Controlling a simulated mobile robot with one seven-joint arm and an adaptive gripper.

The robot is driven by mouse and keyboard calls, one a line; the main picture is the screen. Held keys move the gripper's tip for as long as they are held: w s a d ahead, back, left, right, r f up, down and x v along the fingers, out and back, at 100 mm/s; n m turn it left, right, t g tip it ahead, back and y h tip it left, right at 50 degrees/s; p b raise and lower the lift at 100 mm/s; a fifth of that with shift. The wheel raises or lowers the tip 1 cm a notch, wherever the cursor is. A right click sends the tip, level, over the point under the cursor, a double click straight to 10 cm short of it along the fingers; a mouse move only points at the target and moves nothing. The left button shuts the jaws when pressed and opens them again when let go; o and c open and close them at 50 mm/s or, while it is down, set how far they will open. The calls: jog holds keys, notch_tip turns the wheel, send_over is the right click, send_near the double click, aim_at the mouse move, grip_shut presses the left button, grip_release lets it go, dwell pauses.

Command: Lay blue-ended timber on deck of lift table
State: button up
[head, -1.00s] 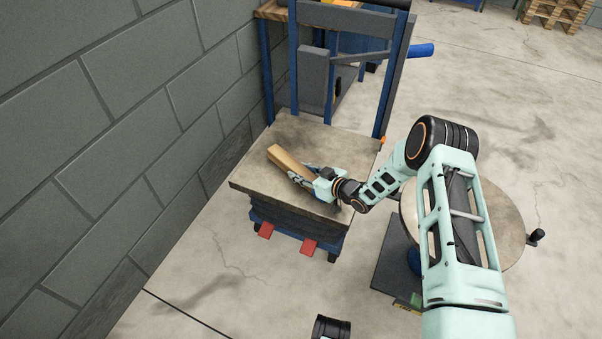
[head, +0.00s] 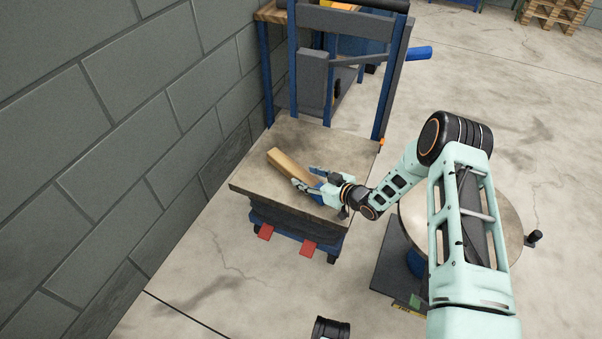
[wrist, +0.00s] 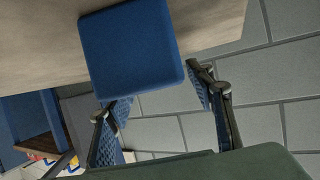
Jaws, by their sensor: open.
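The timber (head: 287,164) is a pale wooden block lying on the deck (head: 250,177) of the lift table, slanting across it. Its blue end shows large in the wrist view (wrist: 130,50) and is partly hidden by my gripper in the head view. My gripper (head: 306,177) is low over the deck at that end, with its fingers spread wide. In the wrist view the two fingers (wrist: 153,95) stand apart, by the lower edge of the blue end, with a gap visible at the right finger. The deck also shows in the wrist view (wrist: 222,18).
A grey block wall (head: 130,110) runs along the left. The lift table's blue posts and grey push frame (head: 350,22) rise behind the deck. Red pedals (head: 308,248) stick out at its front. A round-topped stand (head: 510,235) is under my arm at the right.

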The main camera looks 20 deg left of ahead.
jog(key=p+v, duration=0.1)
jog(key=v, duration=0.7)
jog(key=shift+s+d+r, duration=0.1)
jog(key=shift+d+r, duration=0.1)
jog(key=shift+d, duration=0.05)
